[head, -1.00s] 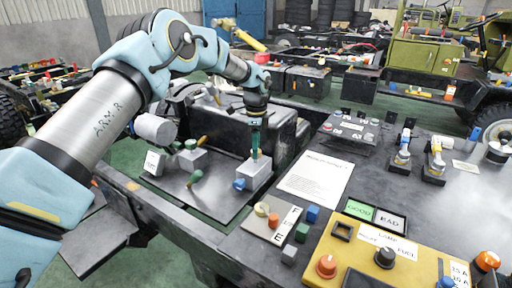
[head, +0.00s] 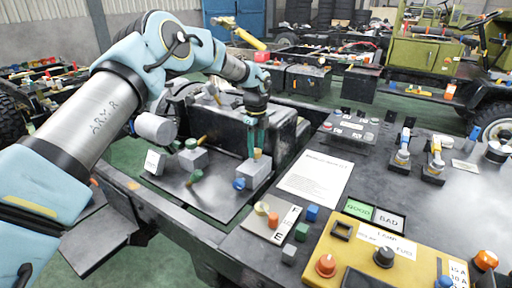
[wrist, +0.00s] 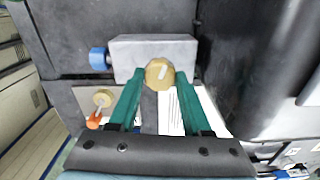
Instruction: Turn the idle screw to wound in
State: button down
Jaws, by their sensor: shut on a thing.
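A brass-coloured round screw head (wrist: 154,82) with a pale mark on top stands on a grey block (wrist: 125,50) in the wrist view. In the head view its brass top (head: 257,153) shows under my gripper, on the grey block (head: 253,176). I take it as the idle screw; no label on it is readable. My gripper (wrist: 160,73) has one green finger on each side of the head and is shut on it. In the head view my gripper (head: 257,150) points straight down. A blue knob (wrist: 98,60) sticks out of the block's side.
A second grey block (head: 190,160) with a green knob (head: 191,144) stands to the left on the dark plate. A green-handled piece (head: 194,178) lies in front. A white sheet (head: 313,175) and a yellow panel (head: 350,245) are to the right.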

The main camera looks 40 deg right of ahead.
aim_at(256, 150)
dwell(0.3)
jog(key=shift+c, duration=1.8)
grip_release()
jog(key=shift+r, duration=0.15)
notch_tip(256, 150, up, 11)
jog(key=b, duration=0.2)
jog(key=shift+f, duration=0.2)
jog(key=w+a+n, duration=0.4)
jog(key=a+n, duration=0.1)
jog(key=a, duration=0.5)
jog(key=w+a+r+n, duration=0.1)
jog(key=w+a+n, duration=0.3)
jog(key=a, duration=0.6)
jog(key=w+a+n, duration=0.3)
jog(key=a+n, duration=0.3)
jog(key=a, duration=0.4)
jog(key=s+a+f+n, duration=0.1)
jog(key=s+a+n, duration=0.3)
jog(key=a, duration=0.5)
jog(key=s+a+f+n+t, duration=0.1)
jog(key=s+a+n, duration=0.3)
jog(key=a+n, duration=0.4)
jog(key=s+a+f+n, duration=0.1)
jog(key=s+a+n, duration=0.4)
jog(key=a, duration=0.7)
jog(key=shift+a+n+t, duration=0.15)
jog(key=shift+n+t, duration=0.15)
jog(key=shift+n, duration=0.3)
